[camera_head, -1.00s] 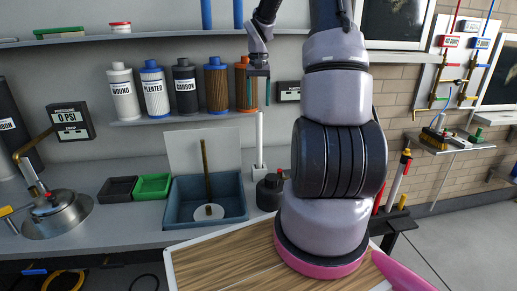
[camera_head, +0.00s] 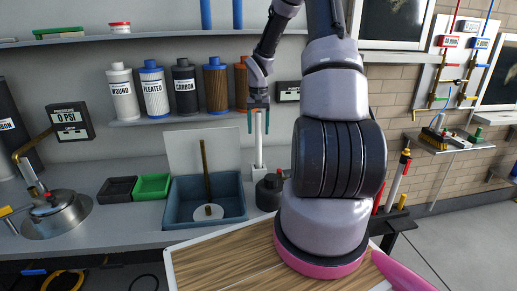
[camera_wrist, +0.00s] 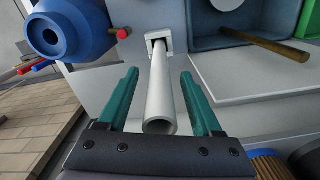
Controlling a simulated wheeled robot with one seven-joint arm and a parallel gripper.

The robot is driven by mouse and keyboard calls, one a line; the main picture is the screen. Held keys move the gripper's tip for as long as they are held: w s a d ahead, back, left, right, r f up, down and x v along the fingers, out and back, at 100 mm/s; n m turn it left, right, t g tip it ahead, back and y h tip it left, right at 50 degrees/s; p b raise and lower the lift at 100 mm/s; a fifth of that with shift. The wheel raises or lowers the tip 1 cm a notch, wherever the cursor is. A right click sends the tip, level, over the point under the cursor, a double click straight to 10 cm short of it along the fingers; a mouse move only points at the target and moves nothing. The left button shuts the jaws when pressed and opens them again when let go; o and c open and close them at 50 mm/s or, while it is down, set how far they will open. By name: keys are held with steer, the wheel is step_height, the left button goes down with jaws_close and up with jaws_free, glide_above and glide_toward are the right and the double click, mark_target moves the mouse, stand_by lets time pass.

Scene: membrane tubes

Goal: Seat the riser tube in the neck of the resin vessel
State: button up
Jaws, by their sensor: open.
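The riser tube is a white hollow tube (camera_head: 258,146) standing upright in a small white holder at the back of the bench. In the wrist view, the tube (camera_wrist: 161,88) runs away from its open top end down to the square holder. My gripper (camera_head: 258,122) is around the tube's upper part, one green finger on each side. In the wrist view, the gripper (camera_wrist: 159,76) is open, with gaps between fingers and tube. A blue rounded body with a dark opening (camera_wrist: 55,38) shows in the wrist view.
A blue-grey tray (camera_head: 178,214) with a brown rod on a white disc stands left of the tube. Green (camera_head: 152,186) and black (camera_head: 117,189) bins sit further left. A shelf of filter cartridges (camera_head: 215,88) is behind and above, close to my gripper's left.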

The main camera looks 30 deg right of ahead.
steer(key=shift+c, duration=0.3)
jaws_close()
stand_by(1.1)
